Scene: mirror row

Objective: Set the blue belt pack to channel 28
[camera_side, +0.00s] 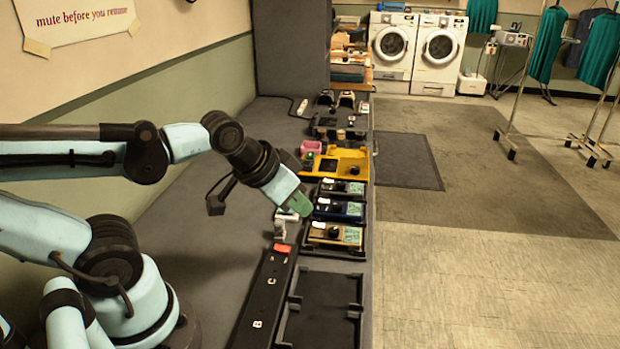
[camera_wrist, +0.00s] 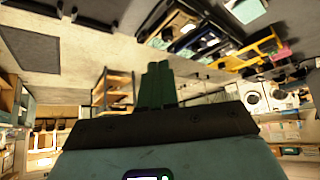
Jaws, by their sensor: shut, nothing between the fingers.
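The blue belt pack (camera_side: 325,206) lies in the row of packs on the bench, between a tan pack (camera_side: 318,232) and a dark pack (camera_side: 330,186). It has a black knob and a pale screen at its right end; the number is too small to read. In the wrist view the blue pack (camera_wrist: 186,44) shows tilted at the upper right, beside the tan pack. My gripper (camera_side: 301,206) has green fingers, shut and empty. In the side view its tips appear just left of the blue pack's left end; I cannot tell their exact height. In the wrist view the fingers (camera_wrist: 156,84) are together.
A yellow unit (camera_side: 345,160) and a pink box (camera_side: 311,147) stand beyond the packs. A black strip (camera_side: 266,300) with letters and a red end, and an empty black tray (camera_side: 322,305), lie nearer. A small white item (camera_side: 280,228) stands by the gripper. Open bench lies left.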

